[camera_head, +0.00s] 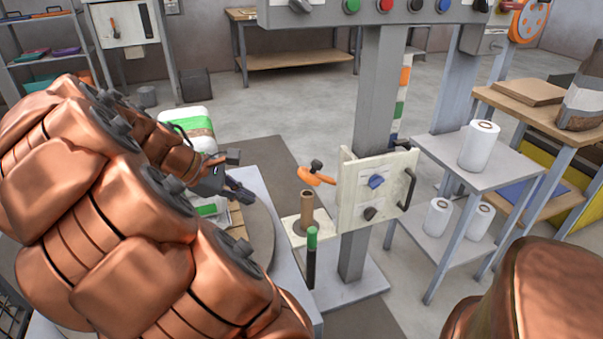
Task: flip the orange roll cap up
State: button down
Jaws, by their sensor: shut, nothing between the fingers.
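The orange roll cap (314,178) is near the middle of the camera_head view, with a small dark knob at its top. It appears above and slightly right of the top of a brown upright roll core (307,206), beside the cream panel box. Whether it touches the core or the box I cannot tell. My gripper (246,195) is to the left of the cap, clearly apart from it. It is shut and empty, over the edge of a grey round plate (264,238). My copper-coloured arm hides much of the left side.
The cream panel box (350,210) with blue and black knobs and a black handle is right of the cap. A green-topped dark post (312,262) stands in front of the core. A white and green bundle (190,125) lies behind my gripper. White rolls (478,146) stand on the right-hand cart.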

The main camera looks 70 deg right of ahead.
jog(key=w+d+n+g+h+b, duration=0.1)
jog(key=d+n+g+h+b, duration=0.15)
jog(key=d, duration=0.85)
jog(key=n, duration=0.4)
send_near(303, 172)
jog(key=shift+g+h, duration=0.35)
jog(key=shift+h, duration=0.1)
jog(key=b+x, duration=0.2)
jog(key=x, duration=0.2)
jog(key=b+x, duration=0.1)
jog(key=x, duration=0.4)
jog(key=shift+s+d+r+b, duration=0.1)
jog(key=shift+d+r+b, duration=0.1)
jog(key=shift+b, duration=0.15)
jog(key=shift+a, duration=0.15)
jog(key=shift+r+p, duration=0.25)
jog(key=shift+p, duration=0.3)
jog(key=shift+r+p, duration=0.1)
jog(key=shift+p, duration=0.3)
jog(key=shift+s, duration=0.1)
